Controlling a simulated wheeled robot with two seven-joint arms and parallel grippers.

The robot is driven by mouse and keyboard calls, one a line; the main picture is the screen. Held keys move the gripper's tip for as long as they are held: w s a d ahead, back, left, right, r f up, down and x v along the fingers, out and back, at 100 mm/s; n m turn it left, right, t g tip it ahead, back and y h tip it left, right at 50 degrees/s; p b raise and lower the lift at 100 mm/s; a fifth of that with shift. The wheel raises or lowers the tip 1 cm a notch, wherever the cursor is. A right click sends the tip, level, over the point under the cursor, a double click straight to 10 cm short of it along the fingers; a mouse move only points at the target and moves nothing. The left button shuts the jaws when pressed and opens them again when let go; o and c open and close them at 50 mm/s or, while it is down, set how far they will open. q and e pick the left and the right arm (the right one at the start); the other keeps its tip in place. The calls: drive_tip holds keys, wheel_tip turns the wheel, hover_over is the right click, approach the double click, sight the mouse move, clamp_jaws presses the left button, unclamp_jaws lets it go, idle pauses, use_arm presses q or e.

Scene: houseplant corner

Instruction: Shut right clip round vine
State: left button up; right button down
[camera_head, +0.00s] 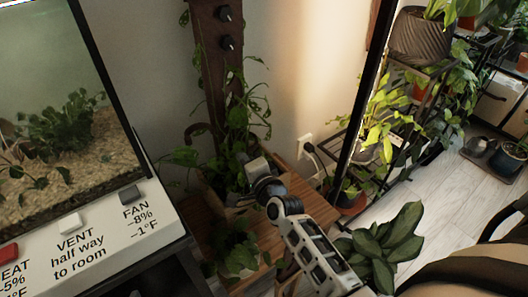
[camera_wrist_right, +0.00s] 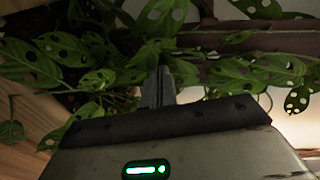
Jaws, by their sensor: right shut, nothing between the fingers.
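The vine (camera_head: 238,125), with thin stems and holed leaves, climbs a brown upright board (camera_head: 222,75) from a planter. Its leaves (camera_wrist_right: 90,80) also surround the fingers in the right wrist view. My right gripper (camera_head: 243,160) is shut and empty among the lower leaves in front of the board; its fingertips show in the wrist view (camera_wrist_right: 158,75). A brown curved piece (camera_head: 196,131) sticks out at the board's left; I cannot tell whether it is a clip. The right clip is not clearly visible, probably hidden by leaves or the gripper. My left gripper is not in view.
Two dark knobs (camera_head: 226,43) are on the board's upper part. A glass tank (camera_head: 60,90) with a labelled control panel (camera_head: 110,240) stands at left. A plant rack (camera_head: 400,130) stands at right. A leafy plant (camera_head: 385,245) is beside my right arm.

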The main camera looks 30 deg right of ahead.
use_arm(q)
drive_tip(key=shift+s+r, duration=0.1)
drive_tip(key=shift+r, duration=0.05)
use_arm(e)
drive_tip(key=shift+w+a, duration=0.15)
use_arm(q)
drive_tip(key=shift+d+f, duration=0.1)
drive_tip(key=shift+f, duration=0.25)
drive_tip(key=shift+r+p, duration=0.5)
drive_tip(key=shift+p, duration=0.55)
use_arm(e)
drive_tip(key=s+r, duration=0.2)
drive_tip(key=s, duration=1.3)
drive_tip(key=shift+s+d, duration=0.25)
drive_tip(key=shift+s, duration=0.1)
drive_tip(key=shift+s, duration=0.1)
